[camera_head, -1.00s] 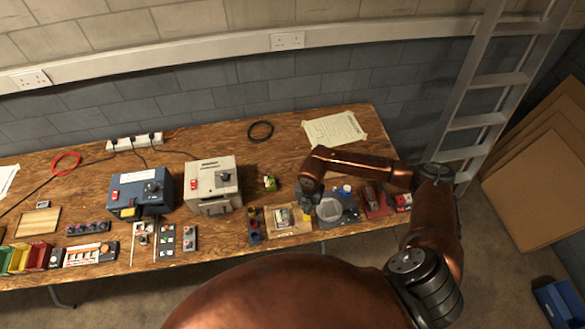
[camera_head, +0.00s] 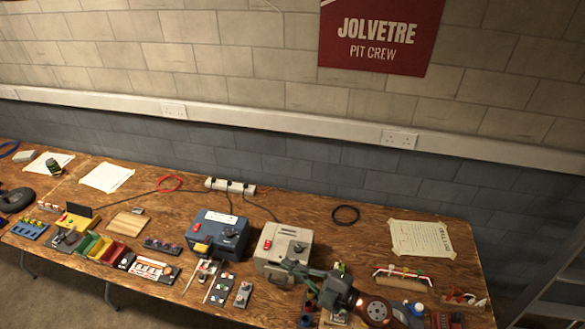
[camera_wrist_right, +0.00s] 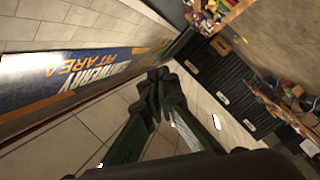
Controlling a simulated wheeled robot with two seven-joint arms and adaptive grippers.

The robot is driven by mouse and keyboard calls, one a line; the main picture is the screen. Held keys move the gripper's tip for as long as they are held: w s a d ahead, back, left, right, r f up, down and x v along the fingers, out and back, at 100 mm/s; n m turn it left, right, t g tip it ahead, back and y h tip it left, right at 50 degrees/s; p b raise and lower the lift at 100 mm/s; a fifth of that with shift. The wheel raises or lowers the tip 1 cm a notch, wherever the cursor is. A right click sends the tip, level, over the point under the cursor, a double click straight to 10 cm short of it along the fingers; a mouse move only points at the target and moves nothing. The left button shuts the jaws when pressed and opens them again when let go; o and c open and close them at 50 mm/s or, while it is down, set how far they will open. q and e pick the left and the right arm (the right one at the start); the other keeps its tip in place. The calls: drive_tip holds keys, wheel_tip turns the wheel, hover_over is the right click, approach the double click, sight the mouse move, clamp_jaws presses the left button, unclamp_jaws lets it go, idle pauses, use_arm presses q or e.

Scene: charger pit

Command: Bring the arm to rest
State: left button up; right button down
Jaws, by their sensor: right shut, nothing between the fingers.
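My right gripper (camera_head: 290,266) shows in the head view at the bottom, right of centre, in front of the beige box (camera_head: 285,248). Its dark fingers point left, over the wooden bench (camera_head: 345,240). Copper-coloured parts of my right arm show just to its right, at the frame's lower edge. In the right wrist view the fingers (camera_wrist_right: 158,78) meet at their tips, with nothing between them. Past them lie a tiled floor and a wall banner (camera_wrist_right: 80,75). The small things behind the gripper on the bench are partly hidden. My left gripper is not in view.
A blue box (camera_head: 218,234) stands left of the beige box, with switch panels in front. A black ring (camera_head: 345,214) and a paper sheet (camera_head: 421,238) lie at the back right. A ladder (camera_head: 560,290) stands beyond the bench's right end.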

drive_tip(key=w+d+r+m+t+h, duration=0.2)
drive_tip(key=w+d+m+t+h, duration=0.15)
drive_tip(key=d+m+h, duration=0.35)
drive_tip(key=w+d+r+m+t+h, duration=0.25)
drive_tip(key=d+m+t, duration=0.3)
drive_tip(key=d, duration=0.45)
drive_tip(key=s+d+f+m+g+h, duration=0.3)
drive_tip(key=d+f+m+h, duration=0.1)
drive_tip(key=d+f, duration=0.4)
drive_tip(key=s+d+f+m+g+h, duration=0.3)
drive_tip(key=d+f+m+h, duration=0.25)
drive_tip(key=d, duration=0.35)
drive_tip(key=s+d+f+g+y, duration=0.1)
drive_tip(key=s+f+g, duration=0.3)
drive_tip(key=s+f, duration=0.55)
drive_tip(key=s+d+f+g+y, duration=0.15)
drive_tip(key=s+f+g, duration=0.4)
drive_tip(key=s, duration=0.75)
wheel_tip(320, 180, down, 36)
drive_tip(key=s+a+b, duration=0.2)
drive_tip(key=s+b, duration=0.1)
drive_tip(key=b, duration=0.2)
drive_tip(key=s+f+g+y+b, duration=0.1)
drive_tip(key=s+f+g+b, duration=0.1)
drive_tip(key=s+f, duration=1.6)
wheel_tip(320, 180, down, 2)
drive_tip(key=shift+s+f+n+b, duration=0.3)
drive_tip(key=shift+s+b, duration=0.1)
drive_tip(key=shift+b, duration=0.3)
